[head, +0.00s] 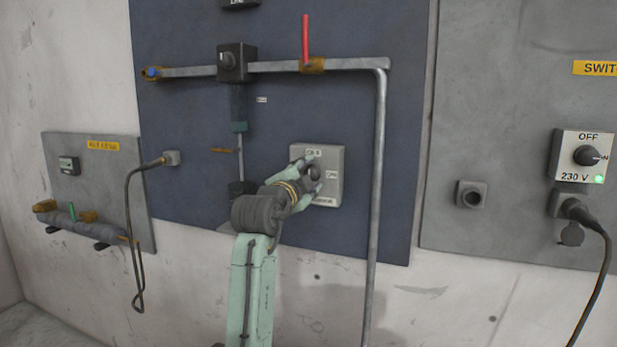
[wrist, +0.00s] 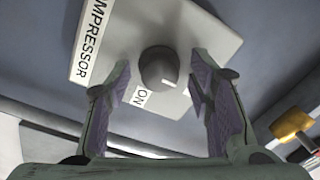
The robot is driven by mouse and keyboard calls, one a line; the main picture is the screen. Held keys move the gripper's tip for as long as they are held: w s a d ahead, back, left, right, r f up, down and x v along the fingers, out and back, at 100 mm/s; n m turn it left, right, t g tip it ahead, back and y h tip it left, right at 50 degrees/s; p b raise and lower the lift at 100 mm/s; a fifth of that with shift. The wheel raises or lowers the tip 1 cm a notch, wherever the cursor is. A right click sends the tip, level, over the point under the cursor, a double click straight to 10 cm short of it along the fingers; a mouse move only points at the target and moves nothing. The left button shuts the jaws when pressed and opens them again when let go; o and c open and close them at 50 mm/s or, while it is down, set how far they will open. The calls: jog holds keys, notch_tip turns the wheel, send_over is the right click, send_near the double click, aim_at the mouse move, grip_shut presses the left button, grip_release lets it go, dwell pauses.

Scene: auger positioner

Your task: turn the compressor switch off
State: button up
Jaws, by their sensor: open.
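The compressor switch is a light grey box (head: 330,190) on the blue panel in the head view. Its dark round knob (head: 315,172) shows beside my fingers. In the wrist view the box (wrist: 195,30) carries the word "COMPRESSOR", cut off at the edge, and an "ON" label. The knob (wrist: 158,68) has a white mark that points toward the lower right, near the "ON" label. My gripper (wrist: 160,92) is open, with one finger on each side of the knob. A gap shows between the fingers and the knob. The "OFF" label is not readable.
A grey pipe (head: 378,200) runs down to the right of the box. A red lever (head: 305,40) stands on the upper pipe. Another switch (head: 584,157), marked "OFF" and "230 V", sits on the right panel with a green light.

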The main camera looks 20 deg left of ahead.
jog(key=s, duration=1.2)
jog(key=shift+a+f, duration=0.2)
jog(key=shift+f, duration=0.05)
